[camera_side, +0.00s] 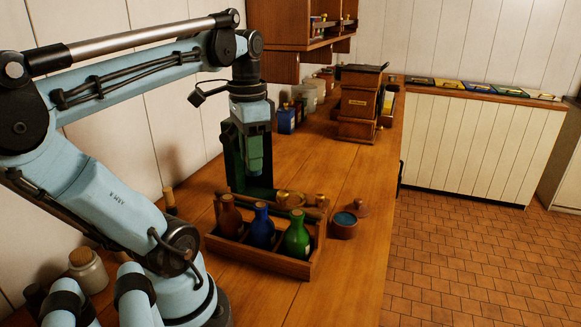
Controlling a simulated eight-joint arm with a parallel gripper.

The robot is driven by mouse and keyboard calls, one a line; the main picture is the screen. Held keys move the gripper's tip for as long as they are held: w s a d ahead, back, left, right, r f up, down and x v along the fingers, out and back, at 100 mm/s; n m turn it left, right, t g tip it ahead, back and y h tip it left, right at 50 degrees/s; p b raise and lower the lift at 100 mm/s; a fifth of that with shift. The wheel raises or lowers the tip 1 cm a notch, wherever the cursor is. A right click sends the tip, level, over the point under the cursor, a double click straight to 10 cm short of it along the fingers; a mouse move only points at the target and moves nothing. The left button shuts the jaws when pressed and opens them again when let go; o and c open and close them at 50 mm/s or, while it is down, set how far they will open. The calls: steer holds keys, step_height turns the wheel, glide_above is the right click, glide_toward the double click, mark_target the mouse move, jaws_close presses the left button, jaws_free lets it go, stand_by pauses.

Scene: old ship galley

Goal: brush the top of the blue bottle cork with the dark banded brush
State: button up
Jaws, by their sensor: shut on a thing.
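I cannot pick out the dark banded brush with certainty.
A small pot with blue contents (345,219) stands right of the crate, with a brown lid-like piece (361,207) behind it. A wooden cabinet-like box (358,105) and several jars stand farther back. The counter's right strip (355,270) is clear.

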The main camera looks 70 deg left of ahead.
mark_target(258, 174)
steer(key=shift+f, duration=3.05)
steer(key=shift+w+d+f, duration=0.35)
steer(key=shift+w+f, duration=0.05)
steer(key=shift+f, duration=0.15)
jaws_close()
steer(key=shift+w+d+f, duration=0.1)
steer(key=shift+w+d, duration=0.35)
steer(key=shift+s+a, duration=0.75)
steer(key=shift+w+d, duration=0.65)
steer(key=shift+s+a, duration=0.6)
steer(key=shift+w+d, duration=0.3)
steer(key=shift+w, duration=0.05)
steer(key=shift+w+d+f, duration=0.1)
steer(key=shift+w+d, duration=0.1)
steer(key=shift+d, duration=0.05)
steer(key=shift+s+a, duration=0.55)
steer(key=shift+w+d, duration=0.6)
steer(key=shift+d, duration=0.05)
steer(key=shift+s+a, duration=0.65)
steer(key=shift+a, duration=0.05)
steer(key=shift+r, duration=0.3)
steer(key=shift+s+r, duration=0.1)
steer(key=shift+r, duration=3.8)
